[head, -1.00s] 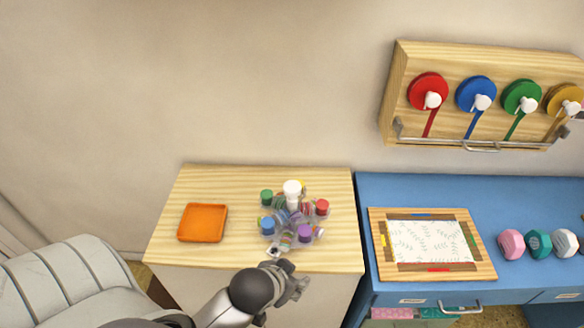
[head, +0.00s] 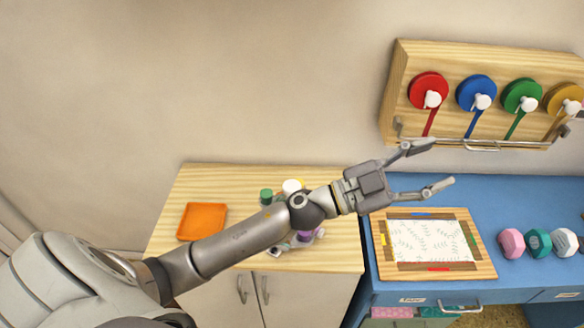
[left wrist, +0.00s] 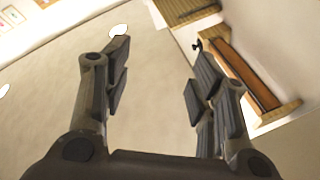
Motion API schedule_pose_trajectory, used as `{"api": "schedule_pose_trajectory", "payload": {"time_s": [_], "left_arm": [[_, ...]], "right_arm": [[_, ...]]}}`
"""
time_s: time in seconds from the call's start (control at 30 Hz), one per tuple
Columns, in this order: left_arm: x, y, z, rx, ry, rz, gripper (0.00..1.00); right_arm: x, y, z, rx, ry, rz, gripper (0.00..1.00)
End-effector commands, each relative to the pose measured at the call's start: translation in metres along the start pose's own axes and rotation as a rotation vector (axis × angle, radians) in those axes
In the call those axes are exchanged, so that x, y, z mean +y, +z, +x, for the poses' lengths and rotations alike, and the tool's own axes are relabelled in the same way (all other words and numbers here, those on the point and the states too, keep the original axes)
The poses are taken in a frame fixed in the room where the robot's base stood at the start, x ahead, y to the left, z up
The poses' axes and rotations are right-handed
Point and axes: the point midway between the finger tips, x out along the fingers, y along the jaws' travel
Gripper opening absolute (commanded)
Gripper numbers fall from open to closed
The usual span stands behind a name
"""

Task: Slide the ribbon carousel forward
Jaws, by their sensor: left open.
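A wooden wall rack (head: 391,90) holds red (head: 428,91), blue (head: 476,93), green (head: 521,97) and yellow (head: 563,99) ribbon reels with white knobs. A metal bar and small handle (head: 481,149) run along its lower front. My left gripper (head: 437,166) is open and empty, just below and left of that handle in the head view. Its two spread fingers (left wrist: 158,68) also show in the left wrist view, with nothing between them. A carousel of small coloured pots (head: 266,195) stands on the wooden cabinet, mostly hidden behind my left arm. My right gripper is out of view.
An orange tray (head: 203,221) lies on the wooden cabinet top (head: 215,180). The blue desk (head: 520,190) bears a framed board (head: 380,222) with patterned paper.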

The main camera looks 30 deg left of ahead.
Motion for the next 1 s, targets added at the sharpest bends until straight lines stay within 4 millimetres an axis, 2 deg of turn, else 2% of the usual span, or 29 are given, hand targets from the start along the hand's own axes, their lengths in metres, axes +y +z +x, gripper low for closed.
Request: {"api": "schedule_pose_trajectory", "payload": {"time_s": [0.13,0.27,0.4,0.5,0.67,0.83,1.0], "left_arm": [[0.032,0.003,0.006,0.018,0.258,0.059,0.53],[0.055,0.021,-0.001,-0.034,0.483,0.099,0.53],[0.068,0.052,-0.022,-0.161,0.709,0.134,0.53],[0.065,0.08,-0.044,-0.296,0.851,0.153,0.53],[0.039,0.123,-0.089,-0.579,1.025,0.171,0.53],[-0.015,0.157,-0.146,-0.952,1.119,0.168,0.53],[-0.076,0.168,-0.2,-1.309,1.113,0.139,0.53]], "right_arm": [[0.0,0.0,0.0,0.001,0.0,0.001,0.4],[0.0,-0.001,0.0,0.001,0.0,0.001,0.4],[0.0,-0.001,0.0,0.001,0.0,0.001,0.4],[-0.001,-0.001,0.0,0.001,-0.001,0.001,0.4],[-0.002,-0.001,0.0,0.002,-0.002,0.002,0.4],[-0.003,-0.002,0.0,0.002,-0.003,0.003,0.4],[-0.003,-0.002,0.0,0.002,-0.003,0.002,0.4]]}}
